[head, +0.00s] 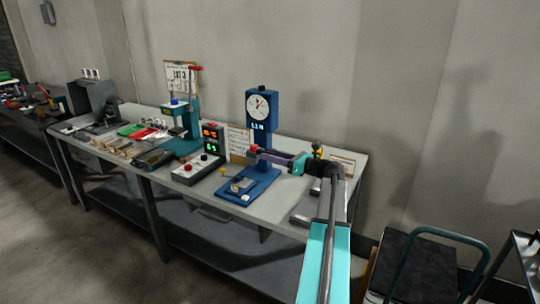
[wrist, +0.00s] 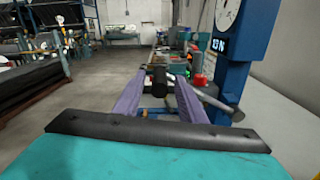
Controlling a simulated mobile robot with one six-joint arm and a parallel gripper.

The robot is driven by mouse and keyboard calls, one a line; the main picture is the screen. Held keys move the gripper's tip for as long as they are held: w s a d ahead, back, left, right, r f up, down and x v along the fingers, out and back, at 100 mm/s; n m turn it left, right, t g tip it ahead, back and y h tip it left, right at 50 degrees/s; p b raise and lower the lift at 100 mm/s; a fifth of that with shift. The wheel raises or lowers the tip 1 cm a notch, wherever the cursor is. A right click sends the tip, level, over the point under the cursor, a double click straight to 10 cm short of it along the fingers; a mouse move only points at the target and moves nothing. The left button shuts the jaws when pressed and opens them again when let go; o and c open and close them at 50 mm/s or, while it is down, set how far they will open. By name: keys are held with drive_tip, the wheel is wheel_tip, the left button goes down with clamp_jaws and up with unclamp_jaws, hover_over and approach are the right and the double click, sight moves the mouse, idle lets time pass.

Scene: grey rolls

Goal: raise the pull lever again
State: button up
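The blue test stand (head: 257,117) with a round dial stands on the bench. In the wrist view its blue column (wrist: 236,62) rises at the right. A grey lever bar (wrist: 215,103) reaches left from the column, passing by the right finger. A black cylindrical grip (wrist: 160,80), which looks like the lever's end, shows between my purple fingers. My gripper (head: 260,153) is beside the stand's column; in the wrist view my gripper (wrist: 162,78) looks open, with gaps beside the grip. In the head view the fingers hide most of the lever.
A teal press (head: 187,115) with a red-ended handle stands left of the stand. Small parts (head: 130,148) lie on the bench (head: 275,208). A dark cart (head: 410,262) stands at right.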

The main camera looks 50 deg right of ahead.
drive_tip(key=shift+w+a, duration=0.15)
drive_tip(key=shift+w, duration=0.3)
clamp_jaws()
drive_tip(key=shift+r, duration=0.15)
